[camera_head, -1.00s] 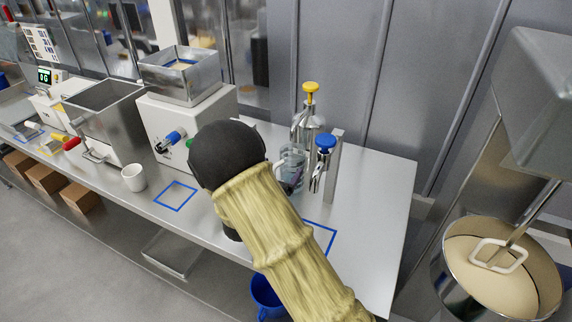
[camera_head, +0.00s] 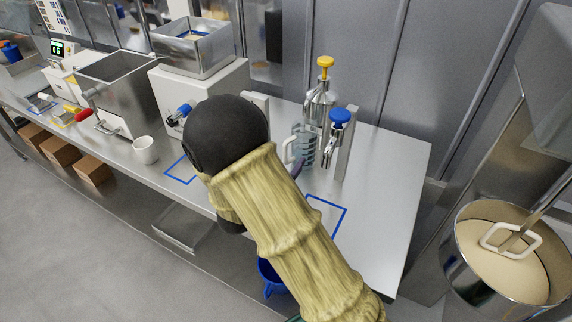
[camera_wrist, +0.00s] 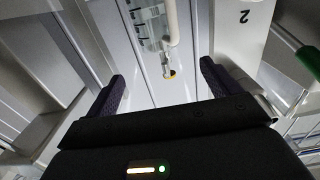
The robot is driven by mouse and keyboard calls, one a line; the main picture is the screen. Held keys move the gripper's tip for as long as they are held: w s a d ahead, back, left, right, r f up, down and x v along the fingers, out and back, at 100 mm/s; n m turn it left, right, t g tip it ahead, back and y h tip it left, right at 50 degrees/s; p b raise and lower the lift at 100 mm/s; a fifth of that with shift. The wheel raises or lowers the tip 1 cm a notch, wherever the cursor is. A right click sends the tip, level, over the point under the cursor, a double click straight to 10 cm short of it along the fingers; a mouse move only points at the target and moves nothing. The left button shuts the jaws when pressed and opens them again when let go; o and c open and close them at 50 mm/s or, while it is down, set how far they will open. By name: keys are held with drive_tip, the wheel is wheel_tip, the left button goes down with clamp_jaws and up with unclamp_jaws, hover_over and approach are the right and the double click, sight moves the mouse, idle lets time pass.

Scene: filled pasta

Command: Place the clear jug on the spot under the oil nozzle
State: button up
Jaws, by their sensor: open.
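The clear jug (camera_head: 306,150) stands on the metal counter in the head view, just left of a tap with a blue knob (camera_head: 340,117). Its pale handle (camera_head: 288,151) faces left. In the wrist view the jug (camera_wrist: 150,22) and its white handle (camera_wrist: 171,20) show at top centre. My gripper (camera_wrist: 163,78) is open, its two dark purple fingers apart, with the jug ahead of and between them; no contact shows. In the head view my arm hides most of the gripper. I cannot tell which outlet is the oil nozzle.
A metal bottle with a yellow top (camera_head: 320,100) stands behind the jug. A blue square outline (camera_head: 345,212) marks bare counter at front right; another (camera_head: 176,178) lies left of my arm. A white mug (camera_head: 146,150) stands further left. The right counter end is clear.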

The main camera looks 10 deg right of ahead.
drive_tip(key=s+d+f+n+g+y, duration=0.1)
drive_tip(key=s+d+n+g+y, duration=0.2)
drive_tip(key=s, duration=0.7)
drive_tip(key=s+d+n+g+y, duration=0.4)
drive_tip(key=s+g+y, duration=0.3)
drive_tip(key=s+g, duration=0.2)
drive_tip(key=shift+s+d+f+y, duration=0.3)
drive_tip(key=shift+s+d+f, duration=0.1)
drive_tip(key=shift+s+d, duration=0.2)
